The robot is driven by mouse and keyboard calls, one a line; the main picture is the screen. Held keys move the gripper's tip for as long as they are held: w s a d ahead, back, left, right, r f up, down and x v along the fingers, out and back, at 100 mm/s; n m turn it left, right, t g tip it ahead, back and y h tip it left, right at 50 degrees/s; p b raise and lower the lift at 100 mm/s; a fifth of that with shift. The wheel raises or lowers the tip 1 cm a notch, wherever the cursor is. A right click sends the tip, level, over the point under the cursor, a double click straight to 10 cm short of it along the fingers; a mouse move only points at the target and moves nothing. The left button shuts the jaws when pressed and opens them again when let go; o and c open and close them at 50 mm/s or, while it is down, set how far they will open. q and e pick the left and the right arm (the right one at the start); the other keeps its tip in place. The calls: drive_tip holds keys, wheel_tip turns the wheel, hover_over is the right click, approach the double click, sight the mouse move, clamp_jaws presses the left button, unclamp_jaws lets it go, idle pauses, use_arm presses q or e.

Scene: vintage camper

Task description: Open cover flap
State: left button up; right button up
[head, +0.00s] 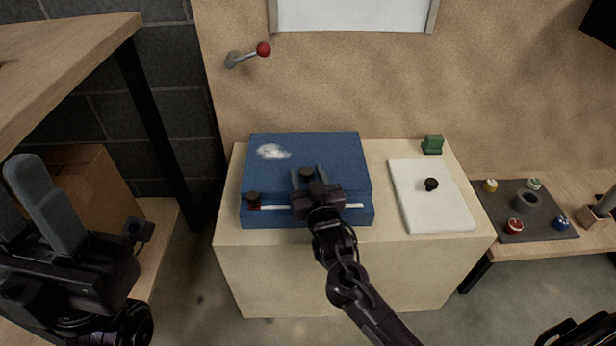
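A blue box (345,150) stands on a cream cabinet (270,275). It has a white patch on top, a pale slot (352,206) along its front and a black knob (253,197) at the slot's left end. A white panel (445,205) with a black knob (431,184) lies flat to its right. I cannot tell which of these is the cover flap. My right gripper (307,178) is over the middle of the blue box's front part; its fingers are seen from above and partly hidden. My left gripper (28,210) is at the far left, its fingers apart and empty.
A lever with a red ball (263,49) sticks out of the wall behind. A small green block (432,144) stands behind the white panel. A dark tray (515,225) with several coloured knobs lies on the right bench. A wooden shelf (70,60) and cardboard box (95,185) are at left.

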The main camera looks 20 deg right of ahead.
clamp_jaws()
drive_tip(key=shift+r+p, duration=0.35)
drive_tip(key=shift+p, duration=0.2)
